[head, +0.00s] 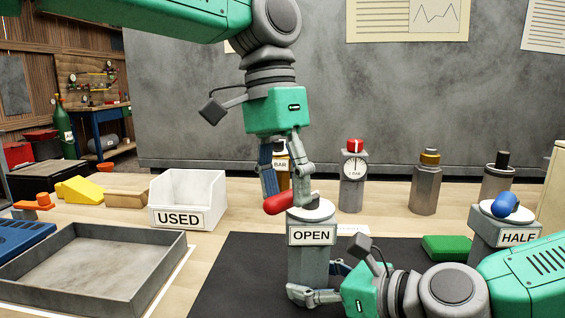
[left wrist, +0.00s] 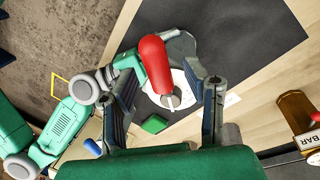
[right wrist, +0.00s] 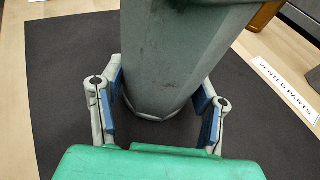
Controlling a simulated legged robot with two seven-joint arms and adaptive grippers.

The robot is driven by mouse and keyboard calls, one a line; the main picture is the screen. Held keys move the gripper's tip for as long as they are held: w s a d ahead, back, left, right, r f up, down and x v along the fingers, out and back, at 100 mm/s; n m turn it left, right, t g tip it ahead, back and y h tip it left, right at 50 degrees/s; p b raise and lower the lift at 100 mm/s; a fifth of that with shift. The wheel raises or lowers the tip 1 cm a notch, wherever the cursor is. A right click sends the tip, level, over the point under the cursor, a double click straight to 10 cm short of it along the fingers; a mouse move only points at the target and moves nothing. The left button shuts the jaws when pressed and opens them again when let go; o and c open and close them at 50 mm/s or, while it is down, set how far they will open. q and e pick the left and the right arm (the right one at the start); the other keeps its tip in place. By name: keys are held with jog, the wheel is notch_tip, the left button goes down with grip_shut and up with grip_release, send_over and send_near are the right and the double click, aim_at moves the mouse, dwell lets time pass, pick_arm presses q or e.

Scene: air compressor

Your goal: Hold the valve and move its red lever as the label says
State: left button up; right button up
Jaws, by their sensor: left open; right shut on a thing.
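The valve (head: 309,262) is a grey block with an OPEN label, standing upright on the dark mat. Its red lever (head: 279,205) sits on the round white top and points left in the head view. In the left wrist view the red lever (left wrist: 156,62) shows between the fingers. My left gripper (head: 289,188) is open, pointing down just above the lever; I cannot tell whether a finger touches it. My right gripper (head: 316,283) is shut on the valve's lower body. In the right wrist view the grey body (right wrist: 165,60) stands between its fingers.
A second valve labelled HALF (head: 505,232) with a blue lever stands at the right. A green block (head: 446,247) lies between. A white USED bin (head: 188,198) and an empty grey tray (head: 95,268) are at the left. Several capped grey parts, one with a gauge (head: 354,178), stand behind.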

jog(key=shift+w+d, duration=0.1)
pick_arm(q)
notch_tip(320, 180, up, 11)
jog(key=w+a, duration=0.1)
jog(key=shift+w+a, duration=0.25)
jog(key=shift+w, duration=0.05)
pick_arm(e)
jog(key=o, duration=1.1)
